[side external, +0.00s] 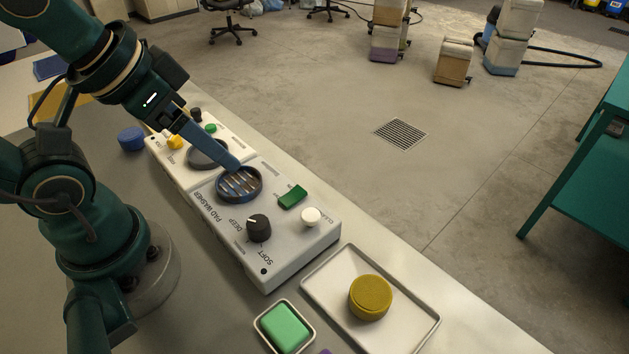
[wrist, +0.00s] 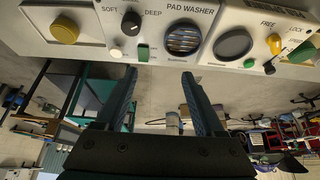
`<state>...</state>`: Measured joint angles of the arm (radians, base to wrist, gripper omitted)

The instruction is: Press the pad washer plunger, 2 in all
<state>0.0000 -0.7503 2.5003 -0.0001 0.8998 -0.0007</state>
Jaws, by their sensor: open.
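The pad washer (side external: 225,225) is a pale box with printed lettering on the bench. Its top has a round barred well (side external: 239,184), a green rocker (side external: 292,196), a black dial (side external: 258,228) marked SOFT and DEEP, and a white round button (side external: 311,216). I cannot tell for certain which part is the plunger. In the wrist view the well (wrist: 184,39), dial (wrist: 131,24), rocker (wrist: 143,53) and white button (wrist: 116,53) show near the top. My gripper (side external: 238,166) is over the well's far edge in the side view, its fingers (wrist: 158,75) apart and empty. Contact cannot be judged.
A second pale unit (side external: 165,159) adjoins the washer, with a dark disc (side external: 208,153) and a yellow knob (side external: 175,142). A blue cylinder (side external: 131,138) stands beside it. A tray (side external: 320,296) holds a yellow round pad (side external: 370,296); a green block (side external: 284,327) sits in a dish.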

